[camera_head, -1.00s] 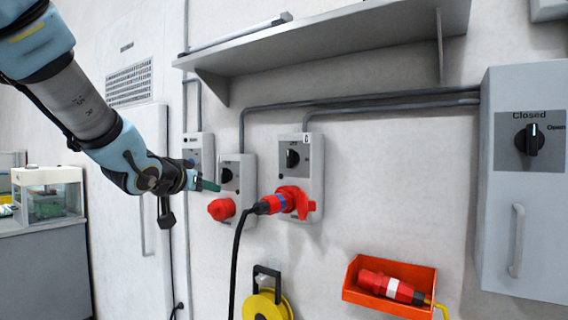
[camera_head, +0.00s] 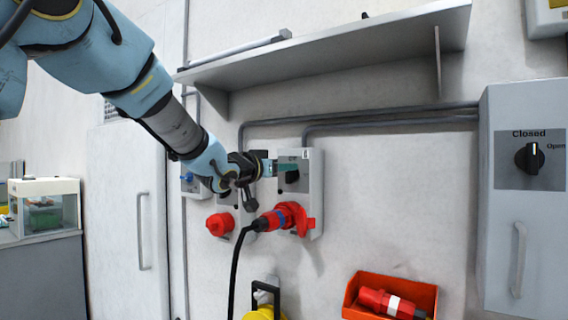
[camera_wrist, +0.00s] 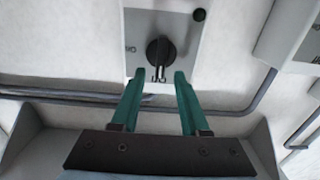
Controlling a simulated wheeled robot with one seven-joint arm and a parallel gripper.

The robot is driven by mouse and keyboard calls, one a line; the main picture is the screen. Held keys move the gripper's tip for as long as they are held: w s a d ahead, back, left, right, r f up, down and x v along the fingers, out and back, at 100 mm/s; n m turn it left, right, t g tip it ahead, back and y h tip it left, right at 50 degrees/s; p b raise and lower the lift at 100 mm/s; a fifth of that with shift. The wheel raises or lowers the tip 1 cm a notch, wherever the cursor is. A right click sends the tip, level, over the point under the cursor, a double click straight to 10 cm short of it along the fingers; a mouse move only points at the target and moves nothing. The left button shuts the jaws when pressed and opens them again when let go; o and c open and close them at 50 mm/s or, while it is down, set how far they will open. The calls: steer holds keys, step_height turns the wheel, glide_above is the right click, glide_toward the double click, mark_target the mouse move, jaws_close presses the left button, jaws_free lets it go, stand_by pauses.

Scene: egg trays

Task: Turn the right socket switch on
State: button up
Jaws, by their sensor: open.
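The right socket box (camera_head: 315,186) is grey and fixed to the wall, with a black rotary switch (camera_head: 291,175) above a red socket (camera_head: 300,216). A red plug (camera_head: 268,222) with a black cable is in that socket. In the wrist view the black switch knob (camera_wrist: 160,50) shows on the box (camera_wrist: 188,22), just beyond the fingertips and between their lines. My gripper (camera_head: 283,167) is at the upper part of the right box; its two green fingers are open and empty in the wrist view (camera_wrist: 155,78). The fingers partly cover the switch in the head view.
A shelf (camera_head: 330,50) juts out above the sockets, with grey conduits below it. A middle socket box with a red socket (camera_head: 220,224) is left, partly behind my arm. An orange bin (camera_head: 352,290) hangs below right. A grey cabinet (camera_head: 525,230) stands right.

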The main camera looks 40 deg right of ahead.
steer(key=shift+w+d, duration=0.1)
steer(key=shift+d, duration=0.35)
jaws_close()
stand_by(0.4)
